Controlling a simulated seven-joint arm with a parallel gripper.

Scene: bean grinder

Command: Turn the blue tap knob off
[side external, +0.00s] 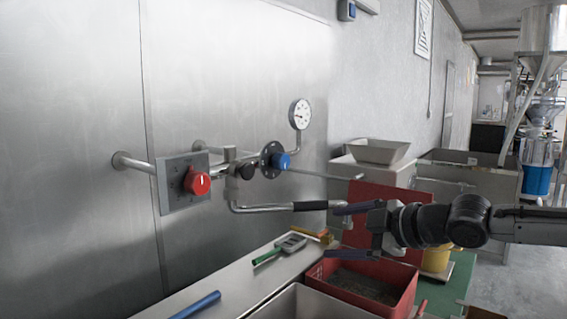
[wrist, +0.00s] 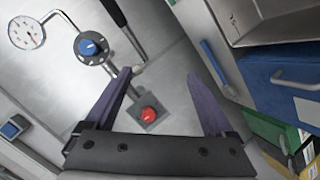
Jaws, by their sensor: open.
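The blue tap knob (side external: 284,161) sits on a dark round flange on the pipework at the metal wall, with a white mark on its face. In the wrist view the blue knob (wrist: 90,47) is up and left of my fingers, not between them. My gripper (side external: 333,231) is open and empty, to the right of and below the knob in the side view, apart from it. Its two purple-grey fingers (wrist: 158,78) spread wide in the wrist view. The upper finger is close to the black-handled lever (side external: 310,205) in the side view; contact cannot be told.
A pressure gauge (side external: 300,114) stands above. A thin rod (side external: 325,177) reaches right. A red bin (side external: 362,282) and a bench (side external: 235,283) with tools lie below.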

